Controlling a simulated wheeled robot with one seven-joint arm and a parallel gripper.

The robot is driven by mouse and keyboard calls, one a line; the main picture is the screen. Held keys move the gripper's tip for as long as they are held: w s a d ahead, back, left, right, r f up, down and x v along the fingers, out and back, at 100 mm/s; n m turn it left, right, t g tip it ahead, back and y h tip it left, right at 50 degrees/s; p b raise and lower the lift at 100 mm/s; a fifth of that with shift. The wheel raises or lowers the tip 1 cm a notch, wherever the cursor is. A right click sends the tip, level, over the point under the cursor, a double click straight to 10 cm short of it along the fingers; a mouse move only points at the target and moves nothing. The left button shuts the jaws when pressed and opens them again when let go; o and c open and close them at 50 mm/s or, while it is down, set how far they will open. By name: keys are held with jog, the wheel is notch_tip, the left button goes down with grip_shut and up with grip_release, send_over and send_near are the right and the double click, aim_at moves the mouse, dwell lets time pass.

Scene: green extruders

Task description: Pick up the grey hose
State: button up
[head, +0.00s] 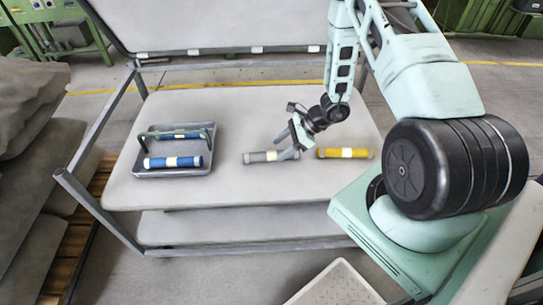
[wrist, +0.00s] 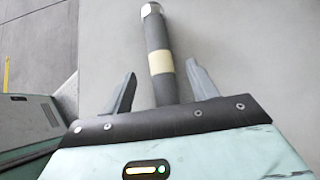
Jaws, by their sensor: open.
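The grey hose (head: 258,157) is a short grey tube with a cream band around its middle, lying on the grey table in the head view. In the wrist view the grey hose (wrist: 157,40) runs up from between my fingers, with a pale metal-like end at the top. My gripper (head: 293,142) is over the right part of the hose and hides some of it. In the wrist view my gripper (wrist: 160,82) is open, with one finger on each side of the hose and a gap on both sides. The hose's near end is hidden by the gripper body.
A yellow hose (head: 345,153) lies just right of my gripper. A grey tray (head: 140,171) with a green handle and blue hoses (head: 172,162) stands on the left of the table (head: 250,190). A pale crate (head: 335,285) is at the front. Bare table lies between tray and grey hose.

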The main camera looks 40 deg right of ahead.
aim_at(275, 152)
jog(key=x, duration=0.3)
jog(key=shift+w+a+f, duration=0.1)
jog(key=shift+f, duration=0.2)
jog(key=c, duration=1.1)
jog(key=shift+c, duration=0.2)
jog(key=shift+r, duration=0.15)
